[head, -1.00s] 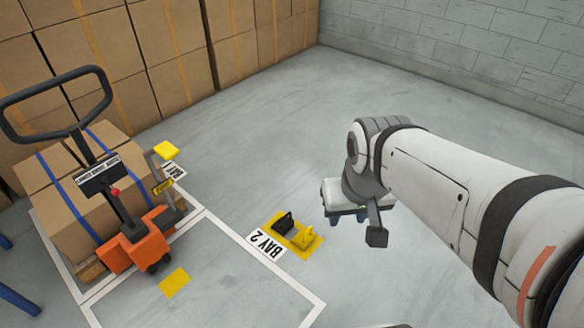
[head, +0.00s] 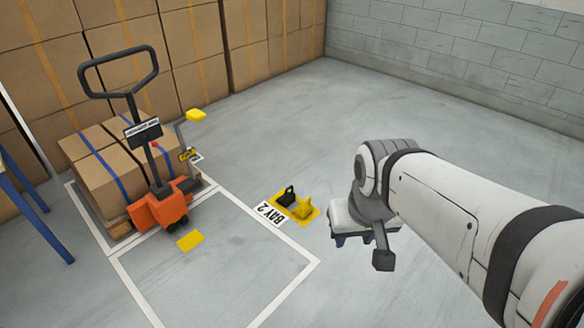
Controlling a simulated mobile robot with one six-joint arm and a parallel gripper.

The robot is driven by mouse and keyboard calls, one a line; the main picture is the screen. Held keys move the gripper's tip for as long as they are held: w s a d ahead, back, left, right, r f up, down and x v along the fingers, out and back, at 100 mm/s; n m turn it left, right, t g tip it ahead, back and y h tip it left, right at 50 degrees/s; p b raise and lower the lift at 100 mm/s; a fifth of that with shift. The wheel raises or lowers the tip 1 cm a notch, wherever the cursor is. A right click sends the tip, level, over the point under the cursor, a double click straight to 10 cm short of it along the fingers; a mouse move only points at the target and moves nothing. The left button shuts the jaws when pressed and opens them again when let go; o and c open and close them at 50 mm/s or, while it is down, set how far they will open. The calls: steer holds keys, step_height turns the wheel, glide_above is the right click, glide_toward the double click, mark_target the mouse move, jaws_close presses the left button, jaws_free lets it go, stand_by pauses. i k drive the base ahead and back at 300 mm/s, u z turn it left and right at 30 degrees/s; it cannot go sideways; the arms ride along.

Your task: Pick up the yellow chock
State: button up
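My gripper (head: 383,261) hangs at the end of my arm, to the right of the patch and apart from both chocks. Its fingers are mostly hidden by the wrist, so I cannot tell whether it is open or shut.
An orange pallet jack (head: 160,208) with strapped boxes (head: 95,165) stands on the left. A yellow floor square (head: 190,241) lies in front of it. White lines (head: 290,284) mark an empty bay. Stacked cartons (head: 180,40) line the back. The floor behind the chocks is clear.

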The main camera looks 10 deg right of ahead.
mark_target(304, 210)
steer(key=z, duration=0.55)
steer(key=i, duration=2.05)
steer(key=u, duration=1)
steer(key=i, duration=0.5)
steer(key=u, duration=0.3)
